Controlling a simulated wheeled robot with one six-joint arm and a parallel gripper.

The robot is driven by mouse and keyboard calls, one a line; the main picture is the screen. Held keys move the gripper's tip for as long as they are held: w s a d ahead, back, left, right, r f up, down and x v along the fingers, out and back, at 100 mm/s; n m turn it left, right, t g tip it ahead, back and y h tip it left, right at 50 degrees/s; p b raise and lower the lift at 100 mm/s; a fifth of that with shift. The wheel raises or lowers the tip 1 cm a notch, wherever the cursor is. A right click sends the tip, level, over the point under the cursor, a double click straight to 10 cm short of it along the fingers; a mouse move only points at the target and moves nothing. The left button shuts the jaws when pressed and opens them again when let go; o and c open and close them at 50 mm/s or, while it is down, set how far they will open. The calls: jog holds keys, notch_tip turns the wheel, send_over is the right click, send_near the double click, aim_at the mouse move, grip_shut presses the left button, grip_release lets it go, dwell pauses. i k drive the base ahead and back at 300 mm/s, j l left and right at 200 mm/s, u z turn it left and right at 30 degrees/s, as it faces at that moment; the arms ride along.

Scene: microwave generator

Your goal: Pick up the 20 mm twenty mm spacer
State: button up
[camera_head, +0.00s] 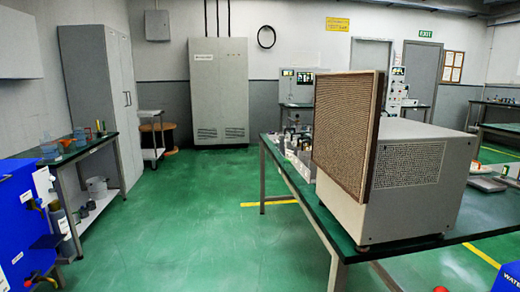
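I cannot make out the 20 mm spacer in the head view. Small items stand on the green-topped table (292,178) at the right, partly behind a large beige box-shaped unit (412,178), but they are too small to identify. More small items lie on the bench (98,143) at the left, also too small to tell apart. My gripper and arm are not in view.
The green floor (195,215) between the left bench and the right table is clear. A blue container (22,225) stands at the left edge. A tall grey cabinet (219,90) stands at the back wall. A small white cart (150,150) stands beside a wooden reel (166,135).

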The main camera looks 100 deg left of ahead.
aim_at(288, 144)
jog(key=l+u, duration=0.45)
jog(key=k+l+u, duration=0.15)
jog(key=u, duration=0.35)
jog(key=k+l+u, duration=0.2)
jog(key=l+u, duration=0.25)
jog(key=k+u, duration=0.1)
jog(key=u, duration=0.6)
jog(key=k+u, duration=0.15)
jog(key=u, duration=0.2)
jog(key=i+u, duration=0.15)
jog(key=u, duration=0.15)
jog(key=i+l+u, duration=0.1)
jog(key=i, duration=0.25)
jog(key=i+l+u, duration=0.15)
jog(key=i, duration=0.25)
jog(key=i+l+u, duration=0.1)
jog(key=i, duration=0.25)
jog(key=i+j+z, duration=0.35)
jog(key=i+j, duration=1.35)
